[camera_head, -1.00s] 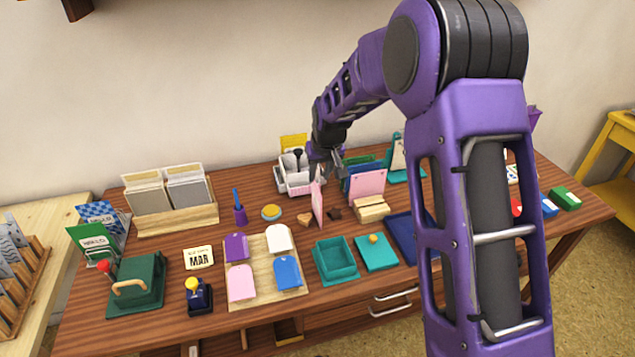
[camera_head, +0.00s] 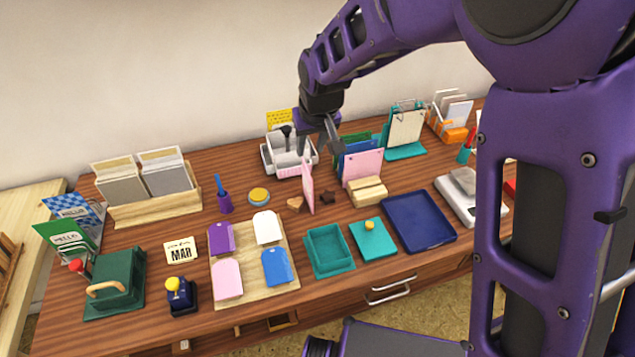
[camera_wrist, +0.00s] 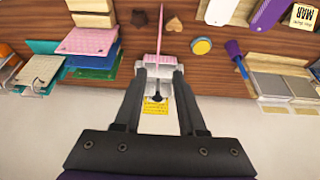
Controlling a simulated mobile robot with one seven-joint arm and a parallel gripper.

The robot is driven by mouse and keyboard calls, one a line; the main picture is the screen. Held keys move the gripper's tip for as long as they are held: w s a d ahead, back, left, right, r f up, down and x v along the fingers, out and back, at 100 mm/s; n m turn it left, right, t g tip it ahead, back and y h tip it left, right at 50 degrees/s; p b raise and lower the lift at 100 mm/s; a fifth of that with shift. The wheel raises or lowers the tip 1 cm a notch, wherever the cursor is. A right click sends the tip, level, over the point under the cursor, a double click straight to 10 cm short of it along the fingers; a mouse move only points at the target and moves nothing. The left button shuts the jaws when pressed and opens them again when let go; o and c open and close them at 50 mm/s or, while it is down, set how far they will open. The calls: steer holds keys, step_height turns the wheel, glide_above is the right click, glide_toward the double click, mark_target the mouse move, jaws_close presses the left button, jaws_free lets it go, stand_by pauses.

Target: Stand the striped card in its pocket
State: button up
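No card shows clear stripes. A thin pink card (camera_head: 308,190) stands nearly edge-on near the back middle of the desk; it also shows in the wrist view (camera_wrist: 159,25). A yellow card with rows of marks (camera_head: 280,118) is behind the white caddy (camera_head: 268,160); the wrist view shows it between my fingers (camera_wrist: 156,105). My gripper (camera_head: 322,150) is above the caddy's right side, pointing down, its fingers apart with no card visibly held. I cannot tell which pocket is the card's; a wooden holder (camera_head: 155,212) with two card stacks stands at left.
Pink and green cards (camera_head: 362,167) stand behind a wooden block (camera_head: 367,190) just right of my gripper. A teal clipboard stand (camera_head: 405,130) is further right. A blue tray (camera_head: 418,222) and teal box (camera_head: 329,250) lie in front. Bare desk shows around the yellow disc (camera_head: 259,195).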

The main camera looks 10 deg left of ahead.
glide_above(308, 187)
step_height(308, 187, down, 9)
steer(key=x, duration=0.5)
steer(key=shift+w+f+b, duration=0.15)
steer(key=shift+f+b, duration=0.1)
steer(key=shift+b, duration=0.15)
steer(key=shift+f, duration=0.15)
steer(key=shift+f+b, duration=0.25)
steer(key=shift+b, duration=0.1)
jaws_close()
stand_by(0.3)
